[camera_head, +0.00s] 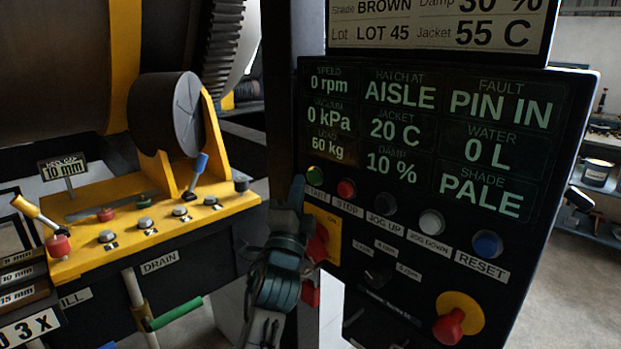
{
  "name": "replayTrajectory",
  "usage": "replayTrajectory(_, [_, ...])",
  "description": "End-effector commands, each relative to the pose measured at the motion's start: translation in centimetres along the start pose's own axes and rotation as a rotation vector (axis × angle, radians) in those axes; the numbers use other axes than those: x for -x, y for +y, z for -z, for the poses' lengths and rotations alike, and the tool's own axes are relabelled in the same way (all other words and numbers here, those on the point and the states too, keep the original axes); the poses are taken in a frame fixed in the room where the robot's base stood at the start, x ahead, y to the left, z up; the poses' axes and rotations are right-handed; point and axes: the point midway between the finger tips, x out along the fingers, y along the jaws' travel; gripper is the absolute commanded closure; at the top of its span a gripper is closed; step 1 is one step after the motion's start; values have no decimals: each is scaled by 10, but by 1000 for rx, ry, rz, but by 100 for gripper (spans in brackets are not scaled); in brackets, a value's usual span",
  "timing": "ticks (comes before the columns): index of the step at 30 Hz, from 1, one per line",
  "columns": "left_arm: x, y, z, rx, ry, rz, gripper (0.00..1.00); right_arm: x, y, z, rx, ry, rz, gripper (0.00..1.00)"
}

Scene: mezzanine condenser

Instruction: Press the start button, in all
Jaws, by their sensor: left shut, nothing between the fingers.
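The green start button (314,173) sits at the left end of a button row on the dark control panel (400,250). Its label below is partly covered. My left gripper (297,190) is shut and empty, pointing up, with its tips just below and left of the green button in the picture. Whether the tips touch the panel I cannot tell. My right gripper is not in view. The panel display (415,135) reads 0 rpm, hatch at AISLE, 60 kg and fault PIN IN.
Beside the green button are a red stop button (347,189), black jog up (385,203), white jog down (431,222) and blue reset (487,244). A red emergency knob (449,326) is lower right. A red switch on a yellow plate (320,236) is close to my gripper. A yellow console (150,230) stands left.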

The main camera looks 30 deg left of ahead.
Motion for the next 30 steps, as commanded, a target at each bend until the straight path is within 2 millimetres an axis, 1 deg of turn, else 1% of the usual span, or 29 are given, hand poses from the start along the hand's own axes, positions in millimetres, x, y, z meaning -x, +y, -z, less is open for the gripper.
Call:
replayTrajectory(5, [4,-3,-3,-2,0,0,100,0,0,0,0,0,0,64])
replayTrajectory(18, [33,-23,-24,-1,0,0,100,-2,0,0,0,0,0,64])
replayTrajectory(30, [35,-26,-25,0,0,0,100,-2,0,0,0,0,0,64])
